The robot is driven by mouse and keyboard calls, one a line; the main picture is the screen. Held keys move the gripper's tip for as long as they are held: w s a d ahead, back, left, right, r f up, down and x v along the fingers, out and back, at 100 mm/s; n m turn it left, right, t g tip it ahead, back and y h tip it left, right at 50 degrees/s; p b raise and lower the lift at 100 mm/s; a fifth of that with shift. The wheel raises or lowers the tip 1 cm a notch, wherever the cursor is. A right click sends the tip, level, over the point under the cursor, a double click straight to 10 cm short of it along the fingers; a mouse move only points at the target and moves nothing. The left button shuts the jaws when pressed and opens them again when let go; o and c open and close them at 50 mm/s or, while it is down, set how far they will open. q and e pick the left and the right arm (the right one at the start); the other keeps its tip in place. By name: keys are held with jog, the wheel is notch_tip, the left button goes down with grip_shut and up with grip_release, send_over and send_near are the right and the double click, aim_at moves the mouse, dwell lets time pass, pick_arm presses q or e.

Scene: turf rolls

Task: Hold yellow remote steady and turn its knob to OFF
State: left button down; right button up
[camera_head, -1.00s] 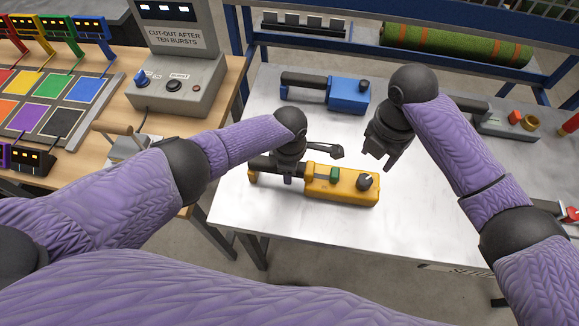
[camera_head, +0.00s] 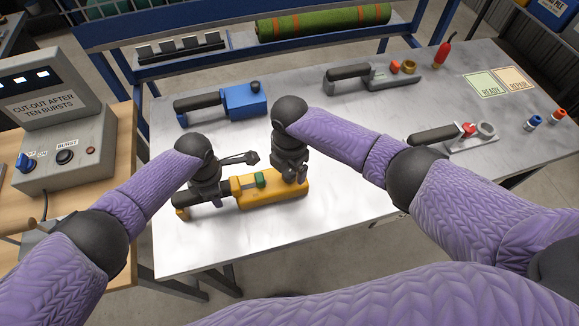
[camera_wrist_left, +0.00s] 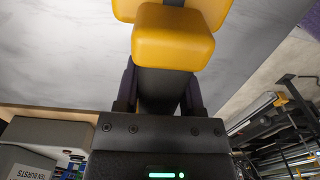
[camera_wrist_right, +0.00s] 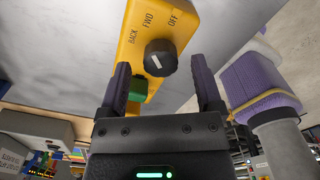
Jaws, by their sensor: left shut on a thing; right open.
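The yellow remote (camera_head: 282,190) lies on the metal table. It has a black handle (camera_head: 187,197), a green button (camera_head: 260,180) and a dark knob (camera_wrist_right: 160,57). My left gripper (camera_head: 207,198) is shut on the black handle, which also shows in the left wrist view (camera_wrist_left: 163,84) between the fingers. My right gripper (camera_head: 292,175) is over the knob end and hides the knob in the head view. In the right wrist view its open fingers (camera_wrist_right: 165,88) point toward the knob. The labels BACK, FWD and OFF are beside it; I cannot tell which the white mark points to.
A blue remote (camera_head: 245,102) lies behind the yellow one. A grey tool (camera_head: 400,82) and another one (camera_head: 478,143) lie to the right. A control box (camera_head: 68,150) stands at the left. The table front is clear.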

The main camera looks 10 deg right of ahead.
jog(key=shift+f, duration=0.55)
grip_shut()
jog(key=shift+m, duration=0.3)
jog(key=m, duration=0.4)
jog(key=shift+m, duration=2.1)
